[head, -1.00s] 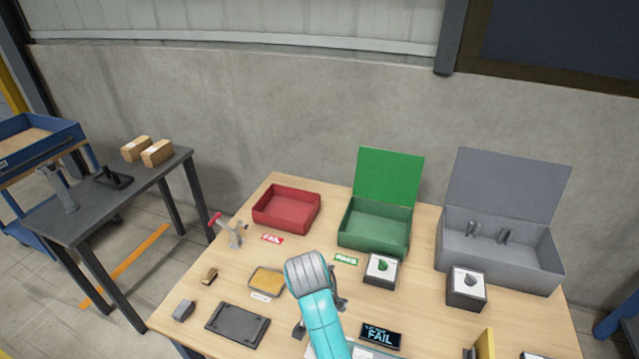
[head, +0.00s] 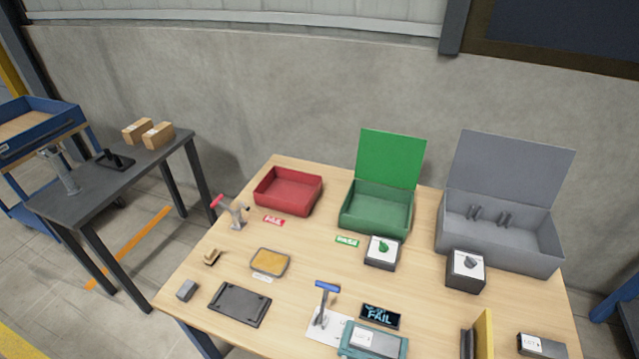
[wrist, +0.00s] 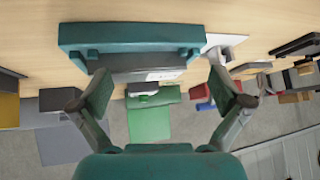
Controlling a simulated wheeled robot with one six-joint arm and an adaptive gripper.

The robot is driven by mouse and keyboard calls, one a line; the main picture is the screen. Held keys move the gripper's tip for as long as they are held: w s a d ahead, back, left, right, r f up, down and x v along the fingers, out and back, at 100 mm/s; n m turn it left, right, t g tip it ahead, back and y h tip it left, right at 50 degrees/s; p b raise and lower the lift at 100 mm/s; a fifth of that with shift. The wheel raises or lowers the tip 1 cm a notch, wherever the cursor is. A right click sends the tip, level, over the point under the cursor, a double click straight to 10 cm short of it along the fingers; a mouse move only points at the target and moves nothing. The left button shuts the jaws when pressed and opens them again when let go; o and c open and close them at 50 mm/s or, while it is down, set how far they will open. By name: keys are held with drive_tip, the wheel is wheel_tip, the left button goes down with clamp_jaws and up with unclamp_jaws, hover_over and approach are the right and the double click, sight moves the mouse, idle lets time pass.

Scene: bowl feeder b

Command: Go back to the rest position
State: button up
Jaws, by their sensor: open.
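My gripper (wrist: 161,88) is open in the wrist view, its two fingers spread wide with nothing gripped between them. My arm and gripper are out of the head view. A teal fixture (wrist: 130,34) lies ahead of the fingers in the wrist view, apart from them. The fixture also shows at the bottom edge of the head view (head: 400,350), with a grey part bearing a white label (head: 364,338) in it. A small display (head: 380,316) behind it reads FAIL.
A red bin (head: 288,208), a green lidded box (head: 376,222) and a grey lidded box (head: 500,246) stand along the back. A blue-topped tool (head: 326,288) stands left of the fixture. A dark tray (head: 239,304) lies farther left.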

drive_tip(key=s+d+r+n+t, duration=0.1)
drive_tip(key=s+d+r+t, duration=0.15)
drive_tip(key=s, duration=0.65)
drive_tip(key=s+d+r+t, duration=0.1)
drive_tip(key=s+d+r, duration=0.2)
drive_tip(key=s, duration=0.5)
drive_tip(key=s+d+r+t, duration=0.1)
drive_tip(key=s+r+t, duration=0.2)
drive_tip(key=s+r, duration=0.9)
wheel_tip(320, 180, up, 3)
drive_tip(key=shift+s+d+f, duration=0.1)
drive_tip(key=shift+s+d, duration=0.05)
drive_tip(key=shift+d, duration=0.15)
